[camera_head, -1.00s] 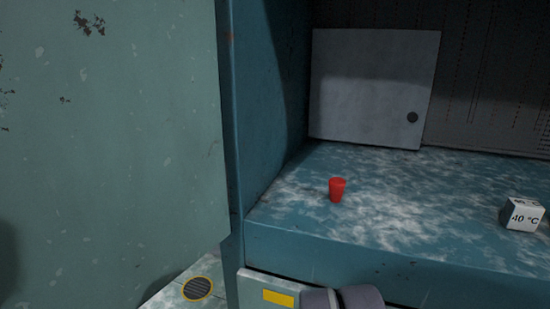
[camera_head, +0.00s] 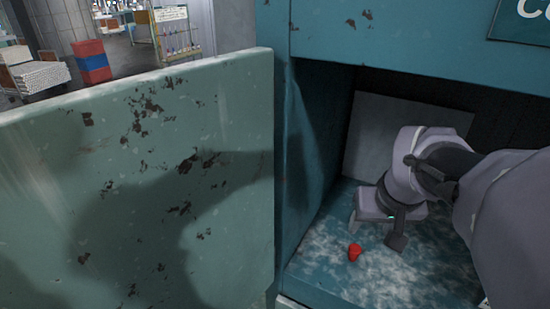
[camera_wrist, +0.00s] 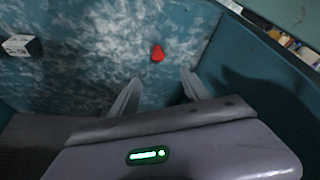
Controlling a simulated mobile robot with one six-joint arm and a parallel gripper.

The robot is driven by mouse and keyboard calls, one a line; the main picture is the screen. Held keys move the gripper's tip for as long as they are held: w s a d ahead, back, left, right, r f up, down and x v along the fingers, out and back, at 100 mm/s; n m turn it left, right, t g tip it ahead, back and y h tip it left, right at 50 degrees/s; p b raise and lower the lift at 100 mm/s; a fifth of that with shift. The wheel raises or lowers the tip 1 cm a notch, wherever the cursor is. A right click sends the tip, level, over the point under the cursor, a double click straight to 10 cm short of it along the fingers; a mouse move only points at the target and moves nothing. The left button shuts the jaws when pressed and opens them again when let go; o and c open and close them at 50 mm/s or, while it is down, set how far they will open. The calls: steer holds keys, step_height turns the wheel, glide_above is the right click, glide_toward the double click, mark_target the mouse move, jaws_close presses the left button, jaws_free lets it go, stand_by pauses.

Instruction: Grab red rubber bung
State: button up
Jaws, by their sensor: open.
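The red rubber bung (camera_head: 354,252) stands on the worn blue floor of the open cabinet, near its front left part. In the wrist view the bung (camera_wrist: 158,53) shows just beyond the fingertips, roughly in line with the gap between them. My gripper (camera_head: 375,232) is inside the cabinet, open and empty, with its fingers apart. In the wrist view the two fingers of my gripper (camera_wrist: 160,76) reach toward the bung without visibly touching it.
The open green cabinet door (camera_head: 140,190) stands to the left. The cabinet's left wall (camera_head: 312,150) is close to my gripper. A grey panel (camera_head: 375,130) leans at the back. A white cube (camera_wrist: 20,46) sits on the floor, away from the bung. The floor around the bung is clear.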

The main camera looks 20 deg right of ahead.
mark_target(355, 249)
steer(key=x, duration=1.1)
steer(key=shift+s+d+f, duration=0.1)
steer(key=shift+d+f, duration=0.25)
steer(key=shift+f, duration=0.4)
steer(key=x, duration=0.4)
steer(key=shift+w+a+f, duration=0.15)
steer(key=shift+w+a, duration=0.05)
steer(key=shift+w, duration=0.05)
steer(key=shift+w+d+f, duration=0.15)
steer(key=shift+w+f, duration=0.05)
steer(key=shift+w, duration=0.05)
steer(key=shift+s+r, duration=0.15)
steer(key=shift+s, duration=0.1)
steer(key=shift+c, duration=0.2)
steer(key=c, duration=0.3)
jaws_close()
